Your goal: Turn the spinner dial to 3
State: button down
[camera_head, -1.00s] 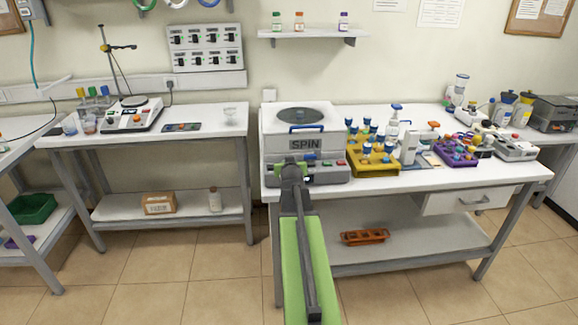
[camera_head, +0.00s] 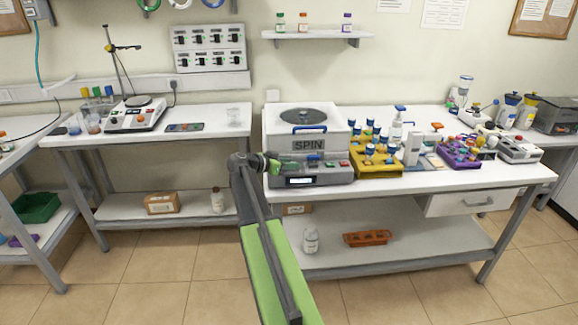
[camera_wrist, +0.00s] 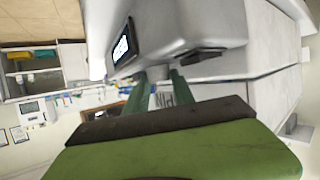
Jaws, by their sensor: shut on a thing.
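The spinner (camera_head: 306,143), a white box marked SPIN with a round dark lid window and a grey base, stands at the left end of the right bench. Its front panel has a small lit display (camera_head: 300,181) whose characters are too small to read; the display also shows in the wrist view (camera_wrist: 122,44). My gripper (camera_head: 268,163) is at the left end of the front panel. In the wrist view its green fingers (camera_wrist: 160,84) are shut around a small grey dial (camera_wrist: 157,73), mostly hidden between them. The dial's setting cannot be read.
A yellow tube rack (camera_head: 372,168) stands close to the spinner's right side.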

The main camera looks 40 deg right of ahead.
jog(key=m+g, duration=0.1)
jog(key=w+m+g+y, duration=0.1)
jog(key=m+g, duration=0.1)
jog(key=shift+f+g, duration=0.1)
jog(key=shift+g, duration=0.2)
jog(key=shift+s+m+g+y, duration=0.15)
jog(key=shift+m+g+y, duration=0.25)
jog(key=shift+m+g, duration=0.45)
jog(key=shift+s+m+g, duration=0.1)
jog(key=shift+m+g, duration=0.15)
jog(key=c, duration=1.1)
grip_release()
jog(key=shift+d, duration=0.1)
jog(key=p+v, duration=0.6)
jog(key=v, duration=1.1)
jog(key=shift+r+p, duration=0.25)
jog(key=shift+p, duration=0.1)
